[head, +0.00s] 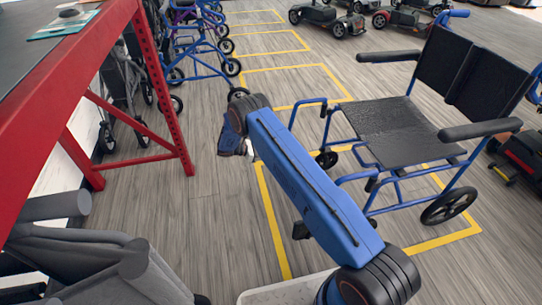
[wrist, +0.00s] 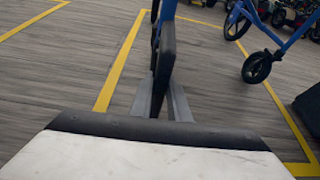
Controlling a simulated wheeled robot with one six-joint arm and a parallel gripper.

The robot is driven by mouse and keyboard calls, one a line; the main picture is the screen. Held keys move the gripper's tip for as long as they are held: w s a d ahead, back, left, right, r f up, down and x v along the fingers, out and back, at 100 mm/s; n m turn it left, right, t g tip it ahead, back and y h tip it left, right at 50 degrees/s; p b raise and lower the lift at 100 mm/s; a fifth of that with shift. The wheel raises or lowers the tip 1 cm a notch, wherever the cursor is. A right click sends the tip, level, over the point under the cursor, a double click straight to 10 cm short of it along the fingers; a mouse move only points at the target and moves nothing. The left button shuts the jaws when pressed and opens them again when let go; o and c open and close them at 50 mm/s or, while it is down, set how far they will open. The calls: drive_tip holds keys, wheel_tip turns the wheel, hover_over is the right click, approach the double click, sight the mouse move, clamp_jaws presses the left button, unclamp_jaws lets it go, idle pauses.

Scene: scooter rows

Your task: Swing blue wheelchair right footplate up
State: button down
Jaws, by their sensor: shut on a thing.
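The blue wheelchair (head: 392,128) with black seat and back stands at the right in the head view, its front to the left. A blue legrest tube (head: 311,102) runs from its far front corner down behind my arm. In the wrist view, my gripper (wrist: 161,100) is shut on a dark footplate (wrist: 168,45), which shows narrow and edge-on, upright between the two grey fingers. A blue tube (wrist: 167,9) stands at its top.
A red-framed table (head: 160,85) stands at the left. Blue walkers (head: 205,50) line the back, with scooters (head: 332,15) at top right. Yellow floor lines (head: 270,215) mark bays. A wheelchair caster (wrist: 257,67) is right of the fingers.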

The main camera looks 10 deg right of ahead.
drive_tip(key=c, duration=1.7)
unclamp_jaws()
drive_tip(key=v, duration=1.7)
drive_tip(key=shift+w+a+r, duration=0.1)
drive_tip(key=shift+a, duration=0.1)
